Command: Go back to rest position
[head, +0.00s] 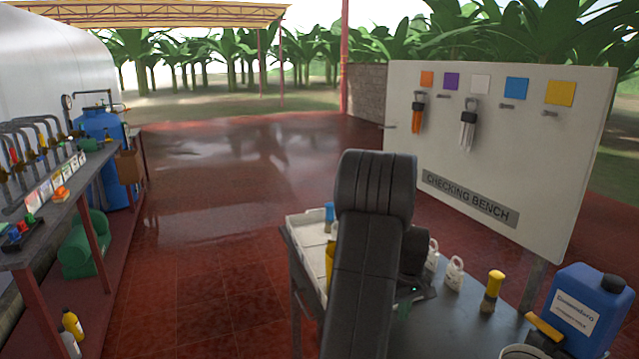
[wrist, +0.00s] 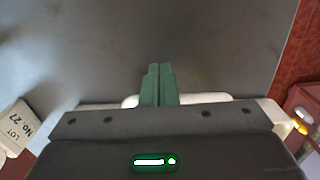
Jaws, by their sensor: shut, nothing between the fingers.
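My gripper (wrist: 158,70) shows in the wrist view, its two green fingers closed together with nothing between them. It is above the bare grey top of the bench (wrist: 70,50). In the head view my arm rises in the middle and hides much of the bench (head: 460,320); the gripper's fingertips cannot be made out there. A pale object lies partly hidden behind the gripper body in the wrist view.
On the bench stand small white bottles (head: 455,272), a yellow-topped item (head: 491,290) and a blue canister (head: 583,305). The white checking board (head: 500,150) stands behind, with an orange and a clear item hanging. A shelf (head: 60,205) is at left. The red floor between is clear.

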